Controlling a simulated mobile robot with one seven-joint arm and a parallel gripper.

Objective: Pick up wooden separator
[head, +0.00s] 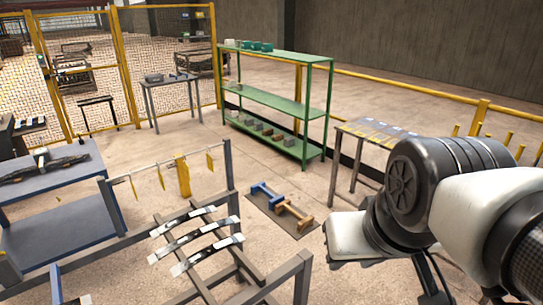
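A wooden-coloured piece (294,214), which looks like the wooden separator, lies on a dark mat (262,207) on the floor near the middle of the head view. It has a long bar with thicker ends. A similar blue piece (266,193) lies just behind it to the left on the same mat. My arm reaches in from the right, and its white and dark links are to the right of the mat. My gripper's fingertips cannot be made out, so its hold is not shown.
A rack with curved metal springs (197,238) stands in front, left of the mat. A green shelf (272,98) holds small boxes behind the mat. A blue table (50,172) is at left, a grey table (349,131) at right. Bare floor surrounds the mat.

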